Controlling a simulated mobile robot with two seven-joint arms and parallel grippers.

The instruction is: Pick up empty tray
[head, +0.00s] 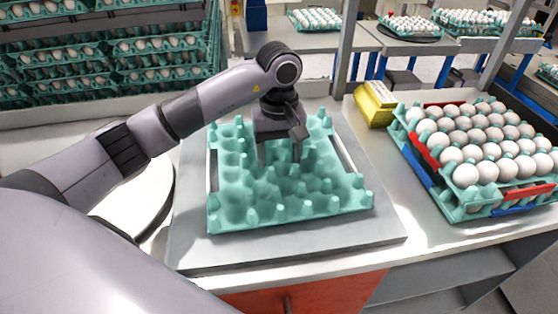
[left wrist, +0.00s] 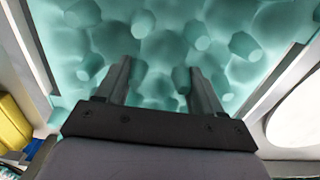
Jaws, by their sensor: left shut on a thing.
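The empty tray (head: 335,203) is teal, with rows of cups and raised pegs. It lies on a grey platform on the counter in the head view. My left gripper (head: 281,160) points down over the middle of the tray, its fingers among the pegs. In the left wrist view the fingers (left wrist: 157,88) reach down to the tray (left wrist: 260,50) and stand apart, with tray material between them. The left gripper is shut on the tray; the exact contact at the fingertips is hard to see. My right gripper is not in view.
A stack of trays full of white eggs (head: 480,150) stands at the right on a red and blue frame. A yellow box (head: 375,104) stands behind the platform. Stacked egg trays (head: 120,60) fill a rack at the back left. A round white plate (head: 135,195) lies left of the platform (head: 290,255).

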